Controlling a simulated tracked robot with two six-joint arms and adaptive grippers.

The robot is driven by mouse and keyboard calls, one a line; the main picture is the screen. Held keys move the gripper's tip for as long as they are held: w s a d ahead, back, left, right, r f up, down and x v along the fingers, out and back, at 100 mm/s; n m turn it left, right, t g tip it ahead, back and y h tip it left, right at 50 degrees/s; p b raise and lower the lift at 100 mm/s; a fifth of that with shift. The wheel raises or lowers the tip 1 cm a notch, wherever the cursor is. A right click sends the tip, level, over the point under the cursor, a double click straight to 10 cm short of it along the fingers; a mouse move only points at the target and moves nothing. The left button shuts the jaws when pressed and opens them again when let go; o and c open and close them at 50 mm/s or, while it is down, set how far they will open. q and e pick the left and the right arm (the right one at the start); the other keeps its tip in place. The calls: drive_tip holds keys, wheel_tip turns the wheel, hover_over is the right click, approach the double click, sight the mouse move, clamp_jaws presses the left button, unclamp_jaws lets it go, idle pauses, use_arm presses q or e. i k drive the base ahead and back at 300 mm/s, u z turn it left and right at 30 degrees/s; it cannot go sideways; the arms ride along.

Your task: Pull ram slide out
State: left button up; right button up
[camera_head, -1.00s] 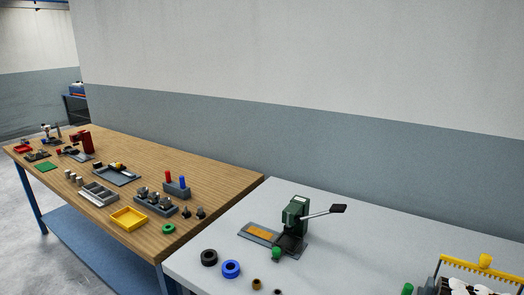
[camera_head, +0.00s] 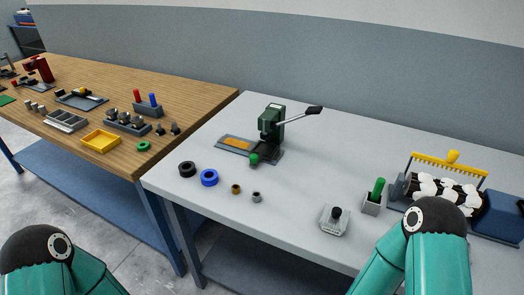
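My two teal arms show at the bottom left and bottom right, well in front of the press. Neither of my grippers is in view.
Black (camera_head: 187,169) and blue (camera_head: 209,177) rings and small bushings lie in front of the press. A grey plate with an orange strip (camera_head: 234,143) lies left of it. A machine with a yellow comb (camera_head: 449,165) stands right. The wooden bench (camera_head: 195,92) adjoins left.

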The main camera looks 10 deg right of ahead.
sight(262, 150)
drive_tip(key=u, duration=1.15)
drive_tip(key=k, duration=1.85)
drive_tip(key=z, duration=0.45)
drive_tip(key=i, duration=1)
drive_tip(key=z, duration=0.05)
